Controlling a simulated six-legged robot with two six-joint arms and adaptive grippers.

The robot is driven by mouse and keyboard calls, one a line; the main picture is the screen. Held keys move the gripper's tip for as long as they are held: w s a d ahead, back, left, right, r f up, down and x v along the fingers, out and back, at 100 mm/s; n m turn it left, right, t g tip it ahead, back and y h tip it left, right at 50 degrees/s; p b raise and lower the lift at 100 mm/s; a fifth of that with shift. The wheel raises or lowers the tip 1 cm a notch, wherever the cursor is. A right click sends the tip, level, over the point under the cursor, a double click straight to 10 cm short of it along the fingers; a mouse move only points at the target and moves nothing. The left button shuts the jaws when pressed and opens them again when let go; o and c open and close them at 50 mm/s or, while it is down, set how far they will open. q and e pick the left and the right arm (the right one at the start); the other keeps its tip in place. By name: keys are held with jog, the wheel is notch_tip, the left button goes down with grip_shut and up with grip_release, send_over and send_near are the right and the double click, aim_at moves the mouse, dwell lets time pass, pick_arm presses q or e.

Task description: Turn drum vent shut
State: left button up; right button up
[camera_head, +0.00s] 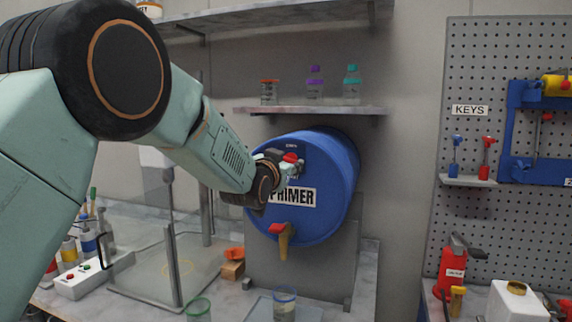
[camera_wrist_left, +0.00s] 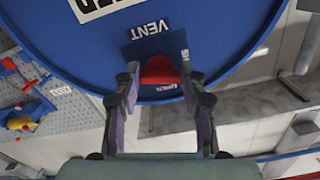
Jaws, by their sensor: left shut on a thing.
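The blue drum (camera_head: 338,185) marked PRIMER lies on its side on a stand, its round face toward me. Its red vent knob (camera_head: 291,157) is near the top of that face. In the left wrist view the knob (camera_wrist_left: 160,70) sits on a dark blue plate marked VENT (camera_wrist_left: 150,30), which appears upside down. My left gripper (camera_head: 286,168) is at the knob, with one finger on each side of it, shut on it. The gripper and wrist hide part of the drum face and the plate's markings. My right gripper is not in view.
A tap with a red handle (camera_head: 279,230) hangs low on the drum face. A shelf with bottles (camera_head: 310,110) is above the drum. A glass (camera_head: 284,303) stands below. A clear-sided frame (camera_head: 172,265) stands left, a pegboard (camera_head: 480,60) right.

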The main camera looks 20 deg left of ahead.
pick_arm(q)
jog(key=shift+r+n, duration=0.3)
jog(key=shift+n, duration=1)
jog(key=shift+r+n, duration=0.1)
jog(key=shift+n, duration=0.2)
jog(key=o, duration=1.1)
jog(key=shift+o, duration=0.2)
jog(key=shift+f, duration=0.2)
jog(key=s, duration=1.2)
jog(key=shift+a, duration=0.15)
